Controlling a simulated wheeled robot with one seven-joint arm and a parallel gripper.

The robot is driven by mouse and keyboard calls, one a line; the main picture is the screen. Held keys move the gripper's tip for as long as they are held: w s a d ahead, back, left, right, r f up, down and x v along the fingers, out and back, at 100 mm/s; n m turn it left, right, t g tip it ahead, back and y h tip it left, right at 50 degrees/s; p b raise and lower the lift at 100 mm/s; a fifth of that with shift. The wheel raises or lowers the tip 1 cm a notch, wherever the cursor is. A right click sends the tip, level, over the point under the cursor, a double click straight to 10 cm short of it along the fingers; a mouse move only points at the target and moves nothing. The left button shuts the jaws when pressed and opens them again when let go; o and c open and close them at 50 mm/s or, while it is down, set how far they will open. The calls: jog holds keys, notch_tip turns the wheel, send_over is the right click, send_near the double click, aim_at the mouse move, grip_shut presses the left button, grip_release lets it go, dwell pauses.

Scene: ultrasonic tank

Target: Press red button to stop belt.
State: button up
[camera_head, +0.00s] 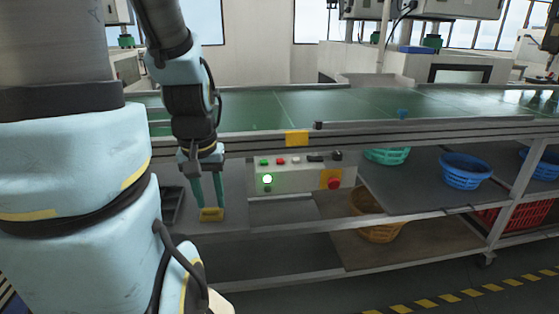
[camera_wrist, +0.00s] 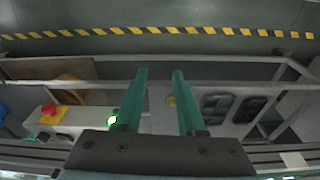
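A control box (camera_head: 295,179) hangs under the belt's front edge. A round red button (camera_head: 334,183) sits on a yellow plate at its right end; it also shows at the left of the wrist view (camera_wrist: 48,109). A green light (camera_head: 267,179) glows at the box's left end. A smaller red button (camera_head: 281,161) is on its upper face. The green belt (camera_head: 290,108) runs above. My gripper (camera_head: 208,202) points down left of the box, apart from it. Its teal fingers are spread with nothing held, also in the wrist view (camera_wrist: 158,72).
Blue (camera_head: 465,171), orange (camera_head: 376,222) and teal (camera_head: 387,156) baskets stand on the shelves to the right. The shelf's front rail (camera_head: 420,217) runs below the box. Black trays (camera_wrist: 233,107) lie to the other side of my gripper. The floor has a yellow-striped line (camera_head: 450,297).

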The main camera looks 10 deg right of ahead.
grip_shut()
dwell(1.4)
